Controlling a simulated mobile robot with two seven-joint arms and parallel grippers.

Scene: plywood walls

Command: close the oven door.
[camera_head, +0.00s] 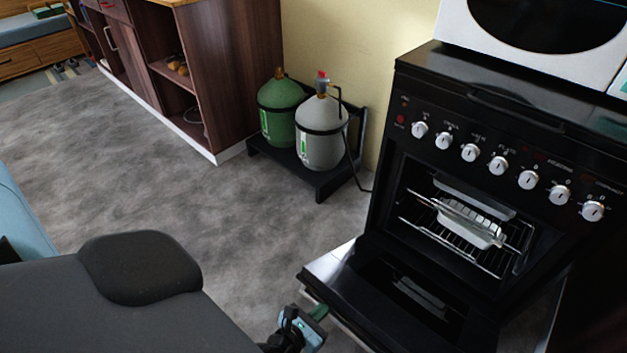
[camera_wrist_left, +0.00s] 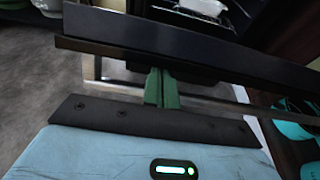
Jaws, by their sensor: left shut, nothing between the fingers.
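The black oven (camera_head: 480,170) stands at the right in the head view. Its door (camera_head: 330,268) hangs open, folded down and tilted toward me. The oven's inside shows, with a wire rack and a light tray (camera_head: 468,228) on it. My left gripper (camera_head: 318,312) is at the door's outer left corner, its green fingers shut and empty. In the left wrist view the shut fingers (camera_wrist_left: 161,86) point at the dark door edge (camera_wrist_left: 190,52), with a thin silver bar crossing near them. I cannot tell whether they touch the door. My right gripper is out of view.
A green gas bottle (camera_head: 280,110) and a grey one (camera_head: 320,135) stand on a black stand left of the oven. A brown cabinet (camera_head: 235,70) is behind them. A white appliance (camera_head: 450,25) sits on the oven. The grey floor (camera_head: 130,150) at the left is clear.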

